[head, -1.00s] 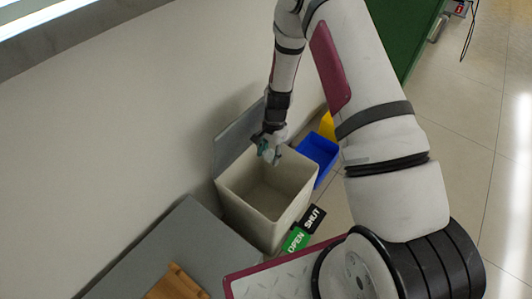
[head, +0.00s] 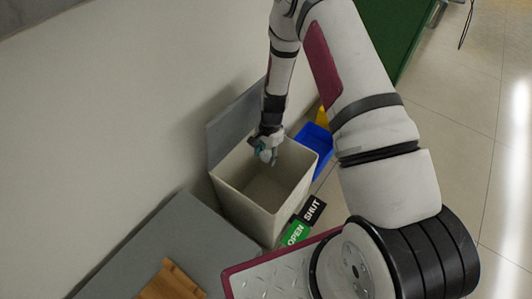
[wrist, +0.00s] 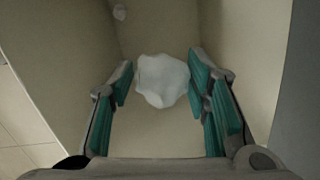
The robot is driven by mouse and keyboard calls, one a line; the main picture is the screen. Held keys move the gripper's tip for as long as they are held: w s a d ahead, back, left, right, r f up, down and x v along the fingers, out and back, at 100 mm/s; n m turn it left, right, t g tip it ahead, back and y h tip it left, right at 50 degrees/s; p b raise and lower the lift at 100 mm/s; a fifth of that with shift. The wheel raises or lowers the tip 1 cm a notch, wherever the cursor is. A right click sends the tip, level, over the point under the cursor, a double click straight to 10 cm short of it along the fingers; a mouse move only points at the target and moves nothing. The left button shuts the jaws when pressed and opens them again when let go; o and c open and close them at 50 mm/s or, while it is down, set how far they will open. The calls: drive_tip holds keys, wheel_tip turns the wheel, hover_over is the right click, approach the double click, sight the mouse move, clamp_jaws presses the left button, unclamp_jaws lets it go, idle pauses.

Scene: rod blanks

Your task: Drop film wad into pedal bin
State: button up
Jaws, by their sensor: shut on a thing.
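The film wad (wrist: 163,80) is a white, crumpled lump between my fingertips in the wrist view. My gripper (wrist: 161,82) is shut on it, with a green-padded finger at each side. In the head view my gripper (head: 266,155) points down over the opening of the pedal bin (head: 232,203), near its back rim. The bin is a cream, square-mouthed box. Its grey lid (head: 232,122) stands up, open, on the wall side.
A green OPEN plate (head: 296,234) and a black SHUT plate (head: 313,209) are at the bin's front right. A blue container (head: 316,143) and a yellow one (head: 322,116) stand behind. A grey surface (head: 175,240) with a wooden piece (head: 170,284) is at the front left.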

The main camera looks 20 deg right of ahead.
drive_tip(key=o, duration=0.8)
drive_tip(key=shift+r, duration=0.15)
wheel_tip(320, 180, up, 12)
drive_tip(key=d, duration=0.1)
drive_tip(key=shift+w+d, duration=0.15)
drive_tip(key=shift+w, duration=0.15)
drive_tip(key=shift+f, duration=0.2)
